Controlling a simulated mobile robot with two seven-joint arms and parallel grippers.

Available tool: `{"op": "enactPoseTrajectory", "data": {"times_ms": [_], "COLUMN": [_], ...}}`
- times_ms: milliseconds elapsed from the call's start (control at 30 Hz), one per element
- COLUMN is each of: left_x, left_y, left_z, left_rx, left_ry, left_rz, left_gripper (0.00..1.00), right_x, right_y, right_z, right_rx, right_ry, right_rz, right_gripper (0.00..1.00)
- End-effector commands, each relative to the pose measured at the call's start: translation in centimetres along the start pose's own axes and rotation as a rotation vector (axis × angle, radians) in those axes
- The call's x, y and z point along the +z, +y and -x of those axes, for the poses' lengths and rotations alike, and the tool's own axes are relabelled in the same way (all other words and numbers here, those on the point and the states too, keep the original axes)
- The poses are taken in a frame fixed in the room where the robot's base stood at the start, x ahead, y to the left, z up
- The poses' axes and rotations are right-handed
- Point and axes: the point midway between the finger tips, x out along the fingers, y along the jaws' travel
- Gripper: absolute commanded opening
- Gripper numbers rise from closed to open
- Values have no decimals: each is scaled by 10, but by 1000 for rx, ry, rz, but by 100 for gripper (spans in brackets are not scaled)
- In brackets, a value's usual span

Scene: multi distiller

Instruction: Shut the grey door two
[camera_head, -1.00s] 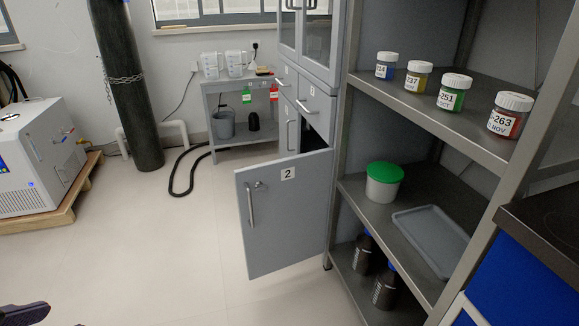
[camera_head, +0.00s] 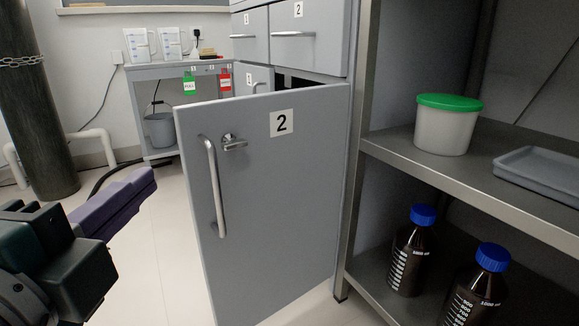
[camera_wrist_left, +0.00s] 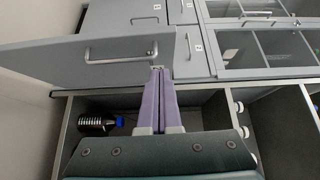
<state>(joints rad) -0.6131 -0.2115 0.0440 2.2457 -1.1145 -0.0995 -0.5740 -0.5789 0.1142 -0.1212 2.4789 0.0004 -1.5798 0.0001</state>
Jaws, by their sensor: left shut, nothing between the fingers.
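The grey door two (camera_head: 275,200) stands swung open in the middle of the head view, with a "2" label, a small latch and a vertical bar handle (camera_head: 214,185). Its hinge side is at the right, by the shelf post. A dark gap into the cabinet shows above its top edge. My left gripper (camera_head: 148,180) has purple fingers pressed together, shut and empty. It is to the left of the door's free edge. My right gripper is out of view.
A metal shelf (camera_head: 460,195) on the right holds a green-lidded tub (camera_head: 446,130), a grey tray (camera_head: 540,172) and blue-capped bottles (camera_head: 411,250). Drawers (camera_head: 308,38) sit above the door.

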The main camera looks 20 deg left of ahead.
Motion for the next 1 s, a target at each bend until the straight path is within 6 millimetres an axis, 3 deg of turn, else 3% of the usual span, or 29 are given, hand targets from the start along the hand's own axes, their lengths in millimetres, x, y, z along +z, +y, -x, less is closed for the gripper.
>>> {"op": "enactPoseTrajectory", "data": {"times_ms": [67,267,733,1000], "left_x": [-3,-5,-6,19], "left_y": [11,6,5,6], "left_z": [0,-12,-104,-126], "left_rx": [-8,-14,-15,-12], "left_ry": [14,22,18,18], "left_rz": [-23,-34,-33,-32], "left_gripper": [0,0,0,0], "right_x": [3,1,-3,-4], "right_y": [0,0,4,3], "right_z": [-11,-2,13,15], "right_rx": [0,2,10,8], "right_ry": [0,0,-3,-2], "right_rz": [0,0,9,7], "right_gripper": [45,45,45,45]}}
